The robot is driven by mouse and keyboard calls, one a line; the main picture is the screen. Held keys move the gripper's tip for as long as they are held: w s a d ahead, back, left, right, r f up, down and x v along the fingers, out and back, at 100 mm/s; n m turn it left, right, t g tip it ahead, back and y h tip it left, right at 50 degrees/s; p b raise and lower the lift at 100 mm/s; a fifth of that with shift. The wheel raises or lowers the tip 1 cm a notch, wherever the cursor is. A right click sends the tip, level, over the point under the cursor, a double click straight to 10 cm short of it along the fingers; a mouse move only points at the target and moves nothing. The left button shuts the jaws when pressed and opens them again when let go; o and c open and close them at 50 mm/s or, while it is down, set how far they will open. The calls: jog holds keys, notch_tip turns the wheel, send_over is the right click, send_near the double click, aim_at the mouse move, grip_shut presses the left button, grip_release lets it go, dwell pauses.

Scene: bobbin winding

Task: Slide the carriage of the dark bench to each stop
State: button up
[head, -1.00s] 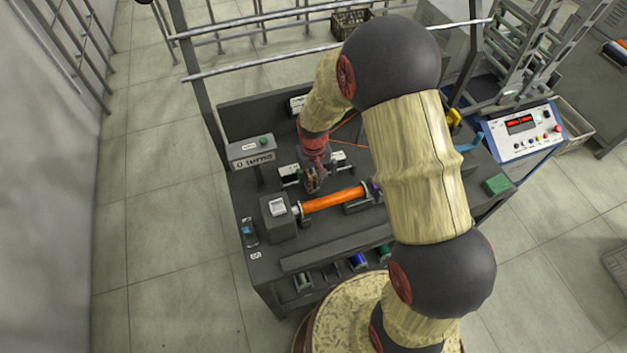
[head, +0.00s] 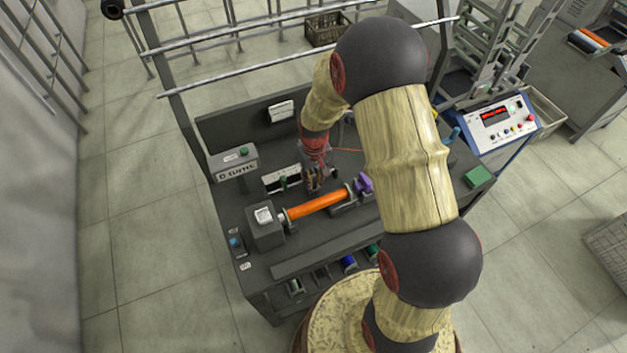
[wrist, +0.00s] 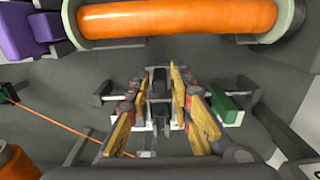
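The dark bench (head: 222,215) carries a horizontal orange bobbin (head: 318,204) between a grey headstock (head: 265,232) and a purple part (head: 363,185). My gripper (head: 316,184) is low behind the bobbin, over a white-marked strip (head: 272,180) with a green piece (head: 283,183). In the wrist view, my gripper (wrist: 160,105) has its yellow-padded fingers spread, with a dark upright part (wrist: 159,88), apparently the carriage, between them. I cannot tell whether they touch it. The green piece (wrist: 228,106) is to their right, and the orange bobbin (wrist: 180,18) lies across the top.
A lettered sign box (head: 234,164) stands at the bench's back left. A green box (head: 478,176) is at the right end, beside a control panel (head: 503,118). Spools (head: 349,262) sit on a lower front shelf. An orange thread (wrist: 60,130) crosses left of my gripper.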

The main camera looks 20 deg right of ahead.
jog(key=shift+o, duration=0.9)
notch_tip(320, 180, up, 12)
dwell(0.4)
jog(key=s+a+r+t, duration=0.2)
jog(key=s+a+r, duration=0.1)
jog(key=s+r, duration=0.8)
jog(key=s+a+r+t+b, duration=0.1)
jog(key=s+a+r+t, duration=0.1)
jog(key=s+r, duration=0.8)
jog(key=shift+s+a+r+t, duration=0.35)
jog(key=shift+s+a+t, duration=0.05)
jog(key=shift+t, duration=0.4)
